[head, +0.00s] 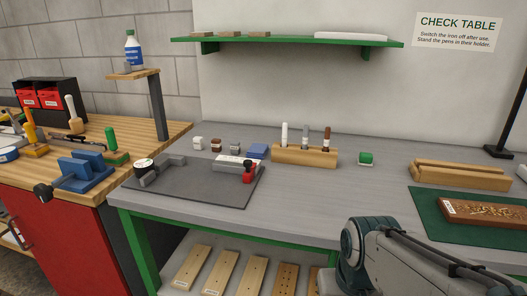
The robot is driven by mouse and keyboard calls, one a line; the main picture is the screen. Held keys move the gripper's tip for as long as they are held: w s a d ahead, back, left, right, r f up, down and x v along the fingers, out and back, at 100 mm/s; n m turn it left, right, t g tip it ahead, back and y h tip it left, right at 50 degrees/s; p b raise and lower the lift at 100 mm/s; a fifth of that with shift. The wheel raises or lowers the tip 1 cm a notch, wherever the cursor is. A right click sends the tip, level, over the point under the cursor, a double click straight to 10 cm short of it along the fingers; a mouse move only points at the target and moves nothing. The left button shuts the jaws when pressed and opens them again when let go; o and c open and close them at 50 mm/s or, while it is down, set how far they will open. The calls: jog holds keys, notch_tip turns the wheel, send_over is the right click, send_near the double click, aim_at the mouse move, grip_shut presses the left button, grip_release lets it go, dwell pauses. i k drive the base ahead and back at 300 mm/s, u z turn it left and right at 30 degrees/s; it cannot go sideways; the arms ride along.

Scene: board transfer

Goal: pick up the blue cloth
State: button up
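Part of my arm rises at the bottom right of the head view, in front of the table's near edge. My gripper itself is not in view, so its opening and what it may hold cannot be seen.
The wooden holder (305,156) has upright pens. A green shelf (290,41) hangs above. The table's middle front is clear.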

aim_at(257, 150)
jog(key=u, duration=2.3)
jog(key=i, duration=1.3)
jog(key=z, duration=2.8)
